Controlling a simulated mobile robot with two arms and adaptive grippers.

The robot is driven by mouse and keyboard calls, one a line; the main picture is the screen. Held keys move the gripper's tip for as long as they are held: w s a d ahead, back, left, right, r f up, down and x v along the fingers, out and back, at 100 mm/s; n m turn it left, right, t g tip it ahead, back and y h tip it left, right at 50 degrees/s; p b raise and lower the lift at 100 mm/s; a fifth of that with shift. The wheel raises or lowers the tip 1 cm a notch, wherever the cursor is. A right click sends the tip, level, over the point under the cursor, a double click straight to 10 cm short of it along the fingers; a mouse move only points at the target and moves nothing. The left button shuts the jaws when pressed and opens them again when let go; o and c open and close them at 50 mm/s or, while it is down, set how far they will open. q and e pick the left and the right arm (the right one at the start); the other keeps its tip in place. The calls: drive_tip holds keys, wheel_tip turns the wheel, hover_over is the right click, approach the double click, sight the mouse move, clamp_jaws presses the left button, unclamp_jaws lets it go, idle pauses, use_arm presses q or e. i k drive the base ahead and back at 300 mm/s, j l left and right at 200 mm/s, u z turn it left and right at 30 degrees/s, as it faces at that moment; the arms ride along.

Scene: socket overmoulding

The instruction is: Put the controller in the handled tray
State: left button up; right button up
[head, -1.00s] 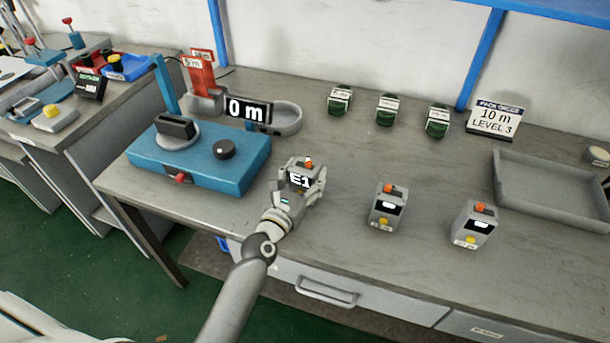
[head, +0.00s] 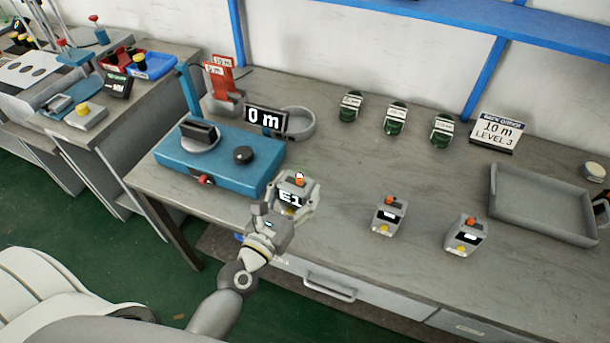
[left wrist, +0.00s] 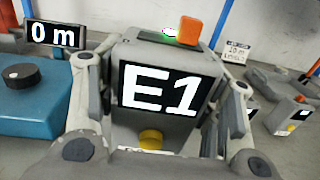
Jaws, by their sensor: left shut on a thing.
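My left gripper (head: 287,200) is shut on a grey controller (head: 297,183) with an orange top button and a screen reading "E1". In the left wrist view the same controller (left wrist: 165,85) sits upright between the fingers, its yellow button low on its front. I cannot tell how far it is above the table. The grey tray (head: 540,227) lies empty at the right of the table, well to the right of my left gripper. My right gripper is not in view.
Two similar controllers (head: 389,215) (head: 466,236) stand between my gripper and the tray. A blue machine (head: 225,178) with a "0 m" display (head: 265,119) is at left. Several green-and-white items (head: 395,118) and a "10 m LEVEL 3" sign (head: 498,132) stand behind.

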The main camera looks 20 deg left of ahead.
sight(516, 206)
drive_tip(key=i+l+u, duration=0.1)
drive_tip(key=l, duration=1)
drive_tip(key=i+l+u, duration=0.1)
drive_tip(key=l, duration=1)
drive_tip(key=i+l+u, duration=0.1)
drive_tip(key=l, duration=1.05)
drive_tip(key=i, duration=0.05)
